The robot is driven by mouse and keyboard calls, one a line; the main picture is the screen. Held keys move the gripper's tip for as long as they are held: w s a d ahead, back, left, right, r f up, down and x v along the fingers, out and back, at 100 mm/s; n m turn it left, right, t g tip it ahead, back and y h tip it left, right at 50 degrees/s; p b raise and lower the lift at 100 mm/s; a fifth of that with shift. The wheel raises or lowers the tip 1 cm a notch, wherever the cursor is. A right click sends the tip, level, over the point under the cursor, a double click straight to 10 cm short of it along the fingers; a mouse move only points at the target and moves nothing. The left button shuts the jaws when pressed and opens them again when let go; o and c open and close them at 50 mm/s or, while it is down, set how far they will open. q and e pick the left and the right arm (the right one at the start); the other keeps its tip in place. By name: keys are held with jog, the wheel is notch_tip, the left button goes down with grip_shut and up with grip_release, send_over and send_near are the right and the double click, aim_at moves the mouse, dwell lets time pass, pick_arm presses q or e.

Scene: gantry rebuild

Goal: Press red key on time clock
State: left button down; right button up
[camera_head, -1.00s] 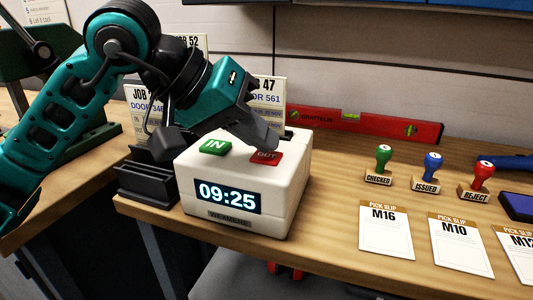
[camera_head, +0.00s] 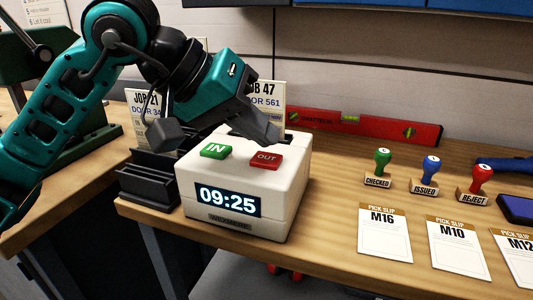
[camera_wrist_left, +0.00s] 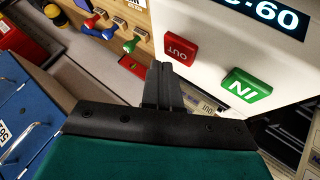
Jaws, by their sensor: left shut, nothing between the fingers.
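The white time clock (camera_head: 283,200) stands on the wooden bench and its display reads 09:25. On its sloped top are a green IN key (camera_head: 216,151) and a red OUT key (camera_head: 266,160). My left gripper (camera_head: 272,136) is shut and empty, with its fingertips just above and behind the red key, apart from it. In the left wrist view the shut fingers (camera_wrist_left: 162,86) point toward the clock, with the red key (camera_wrist_left: 181,49) beyond their tips and the green key (camera_wrist_left: 245,88) to the right. My right gripper is not in view.
A red spirit level (camera_head: 365,125) lies behind. Several stamps, such as the green-handled one (camera_head: 381,165), and pick slips (camera_head: 384,235) lie to the right.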

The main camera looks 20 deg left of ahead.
aim_at(259, 158)
pick_arm(q)
jog(key=shift+r, duration=0.1)
notch_tip(259, 158, up, 5)
jog(key=p, duration=0.3)
jog(key=shift+p, duration=0.3)
dwell(0.4)
